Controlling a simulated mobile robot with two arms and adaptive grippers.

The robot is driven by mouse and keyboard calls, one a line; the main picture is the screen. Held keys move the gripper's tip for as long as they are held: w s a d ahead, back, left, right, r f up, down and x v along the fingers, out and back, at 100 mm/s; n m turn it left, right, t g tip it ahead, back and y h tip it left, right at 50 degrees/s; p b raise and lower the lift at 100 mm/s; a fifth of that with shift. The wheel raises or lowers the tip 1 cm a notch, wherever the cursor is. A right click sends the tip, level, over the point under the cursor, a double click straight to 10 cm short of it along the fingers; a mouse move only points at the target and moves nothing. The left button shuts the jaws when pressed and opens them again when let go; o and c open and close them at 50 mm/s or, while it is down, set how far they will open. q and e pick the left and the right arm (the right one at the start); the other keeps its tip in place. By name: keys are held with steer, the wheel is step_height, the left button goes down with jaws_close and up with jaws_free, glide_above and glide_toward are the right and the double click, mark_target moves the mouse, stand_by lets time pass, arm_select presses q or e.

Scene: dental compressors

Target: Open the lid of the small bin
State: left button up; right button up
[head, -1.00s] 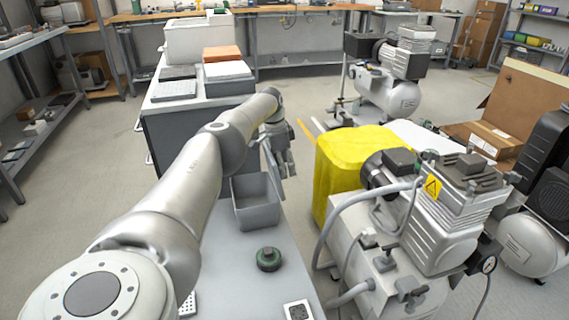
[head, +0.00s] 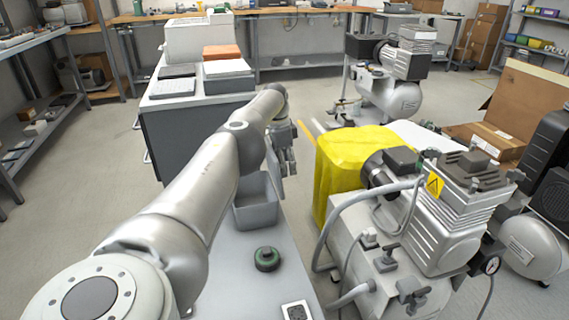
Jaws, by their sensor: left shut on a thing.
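The small bin (head: 257,216) is a grey open-topped box on the light grey bench, with its inside partly in view. Its lid (head: 272,166) seems to stand raised at the far side, as a thin grey edge; my arm hides most of it. My left gripper (head: 287,168) is beyond the bin's far right corner, above the bench, shut on the lid's edge. The exact contact is small and partly hidden. My right gripper is not in view.
A green and black round knob (head: 267,259) lies on the bench (head: 235,285) in front of the bin. A yellow cloth (head: 345,165) and a compressor (head: 440,220) stand close on the right. A dark cabinet (head: 180,135) with trays stands behind on the left.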

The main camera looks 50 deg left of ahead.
arm_select(q)
steer(key=o, duration=1.5)
steer(key=shift+c, duration=0.2)
step_height(320, 180, up, 10)
